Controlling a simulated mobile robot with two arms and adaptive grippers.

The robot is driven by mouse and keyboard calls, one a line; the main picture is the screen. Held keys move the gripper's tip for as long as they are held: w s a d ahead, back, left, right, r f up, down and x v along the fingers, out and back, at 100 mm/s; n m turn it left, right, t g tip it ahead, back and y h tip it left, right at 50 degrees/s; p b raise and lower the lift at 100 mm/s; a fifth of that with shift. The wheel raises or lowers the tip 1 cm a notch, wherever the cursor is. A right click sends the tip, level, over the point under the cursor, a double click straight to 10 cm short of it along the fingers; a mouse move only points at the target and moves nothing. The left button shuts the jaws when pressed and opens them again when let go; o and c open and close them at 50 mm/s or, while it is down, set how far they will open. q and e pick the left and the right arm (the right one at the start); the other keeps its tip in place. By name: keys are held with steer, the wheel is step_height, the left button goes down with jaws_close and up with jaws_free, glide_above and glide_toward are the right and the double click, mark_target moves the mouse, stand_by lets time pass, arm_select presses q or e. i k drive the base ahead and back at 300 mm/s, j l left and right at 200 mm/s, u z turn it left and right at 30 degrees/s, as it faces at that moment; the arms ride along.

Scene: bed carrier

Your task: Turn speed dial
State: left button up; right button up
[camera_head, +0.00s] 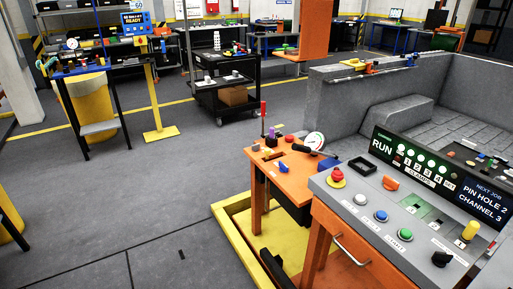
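A grey control console (330,195) stands at the lower right. A black knob (442,257) sits at its near right end, and an orange knob (390,183) sits near its back edge. Labels beside the knobs are too small to read, so I cannot tell which is the speed dial. A red mushroom button (337,175) on a yellow base is at the left end. White (361,199), blue (381,215) and green (405,235) buttons run along the front, and a yellow knob (470,231) is at the right. Neither gripper is visible.
A display (425,170) reading RUN and NEXT JOB PIN HOLE 2 CHANNEL 3 stands behind the controls. An orange side table (290,182) with small parts and a gauge adjoins the console's left. A yellow-edged platform (236,243) lies below. Open grey floor is at the left.

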mark_target(255, 147)
steer(key=i+z, duration=0.1)
steer(key=z, duration=0.4)
steer(key=i+j+z, duration=0.1)
steer(key=z, duration=0.35)
steer(key=i+j+z, duration=0.2)
steer(key=j, duration=0.2)
steer(key=i+j+z, duration=0.2)
steer(key=j, duration=0.2)
steer(key=i+j+z, duration=0.15)
steer(key=j, duration=0.3)
steer(key=j+z, duration=0.2)
steer(key=j, duration=0.25)
steer(key=i+j+z, duration=0.2)
steer(key=j, duration=0.25)
steer(key=k, duration=0.05)
